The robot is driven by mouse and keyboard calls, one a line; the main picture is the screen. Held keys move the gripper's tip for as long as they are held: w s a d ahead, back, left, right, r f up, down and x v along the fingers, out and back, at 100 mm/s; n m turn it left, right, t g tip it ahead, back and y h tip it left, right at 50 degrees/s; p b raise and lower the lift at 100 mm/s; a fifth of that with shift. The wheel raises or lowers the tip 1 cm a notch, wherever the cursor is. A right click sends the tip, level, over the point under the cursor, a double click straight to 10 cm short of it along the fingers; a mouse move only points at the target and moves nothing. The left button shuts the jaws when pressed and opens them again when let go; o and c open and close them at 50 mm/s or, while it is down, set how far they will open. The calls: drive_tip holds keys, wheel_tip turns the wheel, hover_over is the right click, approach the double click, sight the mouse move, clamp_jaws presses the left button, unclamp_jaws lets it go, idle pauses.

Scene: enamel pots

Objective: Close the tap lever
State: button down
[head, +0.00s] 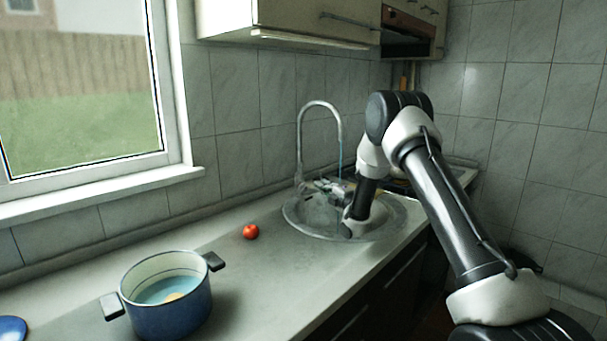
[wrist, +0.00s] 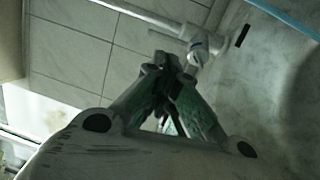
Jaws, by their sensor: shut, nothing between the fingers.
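The chrome tap (head: 300,140) stands at the back of the round sink, its tall curved spout reaching right. A thin blue stream of water (head: 340,155) falls from the spout. The stream also crosses the upper right corner of the wrist view (wrist: 285,18). In the wrist view the tap body (wrist: 207,44) is just beyond my fingertips. The lever cannot be told clearly from the tap body. My gripper (wrist: 168,64) is shut and empty, close to the tap's base; I cannot tell if it touches. In the head view my gripper (head: 328,186) is low over the sink's back.
The sink (head: 292,221) is partly hidden by my arm. A red tomato-like object (head: 251,231) lies on the counter to its left. A blue pot (head: 175,314) with dark handles stands nearer, with something pale inside. A wall cabinet (head: 300,18) hangs above.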

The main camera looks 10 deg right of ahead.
sight(302, 172)
drive_tip(key=x, duration=1.2)
drive_tip(key=shift+w+a, duration=0.1)
drive_tip(key=shift+w, duration=0.25)
drive_tip(key=shift+r, duration=0.1)
